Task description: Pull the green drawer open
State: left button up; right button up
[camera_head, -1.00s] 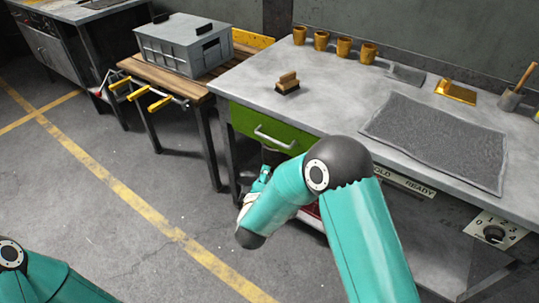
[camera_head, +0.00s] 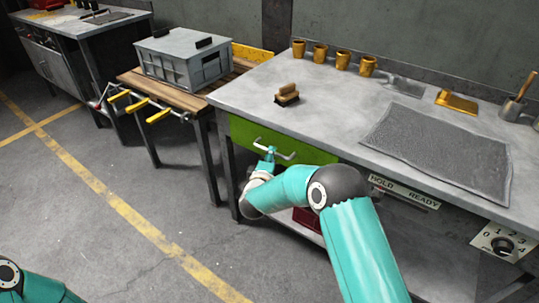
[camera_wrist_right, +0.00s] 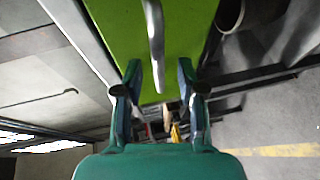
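The green drawer (camera_head: 315,152) is under the front left part of the grey workbench, its front about flush with the bench. Its pale bar handle (camera_head: 287,155) runs across the front. My right gripper (camera_head: 270,154) is at the handle's left part. In the right wrist view, the two fingers (camera_wrist_right: 158,75) are apart, and the handle (camera_wrist_right: 155,30) lines up with the gap between the tips. The fingers look open, and I see no clear contact. The green front (camera_wrist_right: 115,25) fills the top of that view. My left gripper is out of view; only my left arm shows.
On the workbench (camera_head: 330,105) are a brush (camera_head: 287,95), several brass cups, a dark mat (camera_head: 440,145) and a brass block (camera_head: 456,98). A wooden bench with a grey crate (camera_head: 183,57) and yellow-handled clamps stands left. The floor in front is clear.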

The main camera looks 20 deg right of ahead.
jog(key=shift+x, duration=1.7)
grip_shut()
